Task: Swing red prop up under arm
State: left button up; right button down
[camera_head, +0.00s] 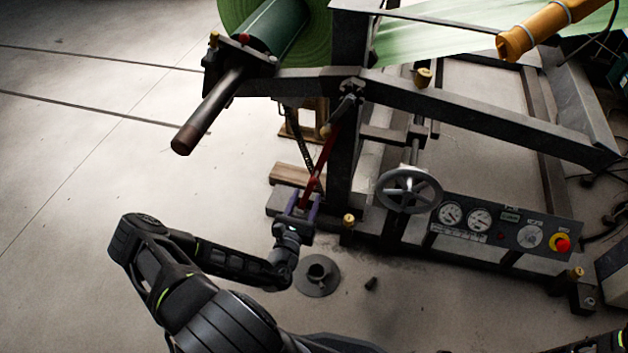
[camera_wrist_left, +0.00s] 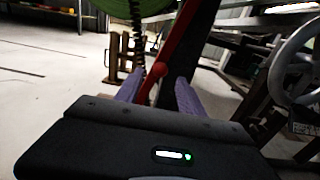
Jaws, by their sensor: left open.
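The red prop (camera_head: 321,163) hangs slanting beside the machine's dark upright post, its upper end near the pivot under the arm and its lower end down at my left gripper. My left gripper (camera_head: 298,203) is open, with its purple fingers on either side of the prop's lower end. The dark machine arm (camera_head: 450,107) slopes across above, holding the green roll (camera_head: 240,22). My right gripper is not seen.
A grey handwheel (camera_head: 409,190) and a gauge panel (camera_head: 500,229) with a red button stand right of the post. A wooden block (camera_head: 290,174) lies behind the gripper. A round flanged piece (camera_head: 317,275) is on the floor. The floor at left is clear.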

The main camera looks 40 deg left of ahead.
aim_at(312, 186)
pick_arm(q)
jog(key=b+x, duration=0.3)
jog(key=x, duration=0.3)
jog(key=shift+w+a+f, duration=0.1)
jog(key=shift+w+f, duration=0.05)
jog(key=shift+w, duration=0.1)
jog(key=shift+w+a, duration=0.2)
jog(key=shift+w, duration=0.35)
grip_shut()
dwell(0.8)
